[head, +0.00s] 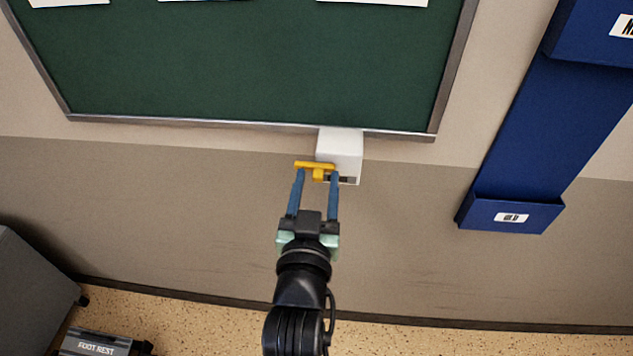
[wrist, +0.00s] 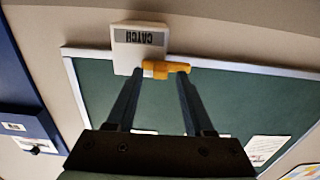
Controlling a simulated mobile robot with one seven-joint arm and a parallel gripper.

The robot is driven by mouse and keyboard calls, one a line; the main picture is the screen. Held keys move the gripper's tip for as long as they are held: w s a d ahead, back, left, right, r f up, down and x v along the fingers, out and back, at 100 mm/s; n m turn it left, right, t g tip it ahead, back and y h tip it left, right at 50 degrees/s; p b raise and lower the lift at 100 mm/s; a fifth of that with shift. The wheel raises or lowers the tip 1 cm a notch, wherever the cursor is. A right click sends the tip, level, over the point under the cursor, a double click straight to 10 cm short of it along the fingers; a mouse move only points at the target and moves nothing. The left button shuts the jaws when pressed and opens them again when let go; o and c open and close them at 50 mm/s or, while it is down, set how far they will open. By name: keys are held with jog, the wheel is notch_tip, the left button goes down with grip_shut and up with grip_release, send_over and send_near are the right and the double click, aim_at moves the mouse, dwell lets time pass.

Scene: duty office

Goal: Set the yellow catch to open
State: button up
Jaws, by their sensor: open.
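The yellow catch (head: 316,166) is a small bar on a white box (head: 341,146) at the lower edge of the green board. In the head view it lies roughly level and sticks out left of the box. In the wrist view the catch (wrist: 166,69) points right from the box (wrist: 138,37), whose grey label reads CATCH upside down. My gripper (head: 318,174) is open, with its blue fingertips at the catch, one toward each end. In the wrist view the fingertips (wrist: 161,72) overlap the catch; I cannot tell whether they touch it.
The green board (head: 240,70) with a metal frame hangs above, with papers on it. A blue wall rack (head: 512,214) is at the right. A grey cabinet (head: 35,290) and a foot rest (head: 97,343) are at lower left. The wall around the box is clear below.

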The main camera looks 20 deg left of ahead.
grip_shut()
dwell(1.3)
